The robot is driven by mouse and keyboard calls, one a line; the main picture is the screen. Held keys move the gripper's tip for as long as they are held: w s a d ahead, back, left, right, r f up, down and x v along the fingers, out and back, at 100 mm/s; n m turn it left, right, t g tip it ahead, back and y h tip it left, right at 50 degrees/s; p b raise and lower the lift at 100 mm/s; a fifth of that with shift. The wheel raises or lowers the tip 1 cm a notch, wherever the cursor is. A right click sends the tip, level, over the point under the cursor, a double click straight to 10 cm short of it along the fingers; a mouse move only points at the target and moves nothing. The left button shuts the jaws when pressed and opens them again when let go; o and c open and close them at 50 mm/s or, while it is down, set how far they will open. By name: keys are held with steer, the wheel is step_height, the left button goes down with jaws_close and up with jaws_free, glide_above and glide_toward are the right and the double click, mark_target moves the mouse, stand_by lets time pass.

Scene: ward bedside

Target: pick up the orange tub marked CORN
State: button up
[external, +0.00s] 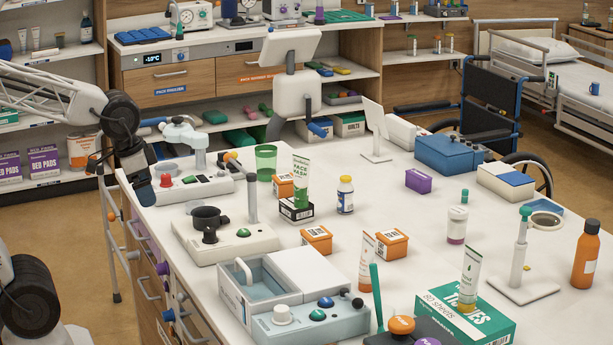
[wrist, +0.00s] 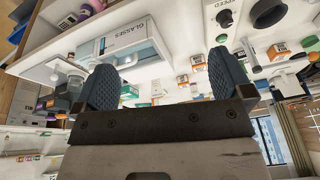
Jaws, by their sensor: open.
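Several small orange tubs with white labels stand on the white worktop in the external view: one by the face wash tube (external: 284,186), one near the middle (external: 316,239), and one to its right (external: 391,244). Their print is too small to read, so I cannot tell which is marked CORN. Small orange tubs also show in the wrist view (wrist: 198,61), beyond my fingers. My gripper (external: 143,187) is at the worktop's left edge, well left of the tubs. Its two dark fingers (wrist: 165,86) are apart, with nothing held between them.
A device with a red button (external: 190,189) is close beside my gripper. A base with a black cup (external: 225,240) and a grey-blue device (external: 300,290) stand nearer the front. A face wash tube (external: 301,185) and white bottle (external: 345,195) stand near the tubs.

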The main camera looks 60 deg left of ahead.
steer(key=w+a+f+m+t, duration=0.2)
steer(key=w+m+t, duration=0.1)
steer(key=w+m, duration=0.65)
steer(key=m+t, duration=0.5)
steer(key=m, duration=1.1)
glide_toward(310, 233)
steer(key=m, duration=0.2)
steer(key=w+f+m+t, duration=0.1)
steer(key=m, duration=0.2)
steer(key=w+f+m+t, duration=0.1)
steer(key=m, duration=0.1)
steer(key=shift+w+d+f, duration=0.1)
steer(key=shift+w+d, duration=0.05)
steer(key=shift+w, duration=0.05)
steer(key=shift+w+f+m, duration=0.25)
steer(key=shift+f+m, duration=0.2)
steer(key=shift+m, duration=0.2)
steer(key=shift+w, duration=0.1)
steer(key=shift+x, duration=1.2)
steer(key=shift+w, duration=0.15)
steer(key=shift+x, duration=2.45)
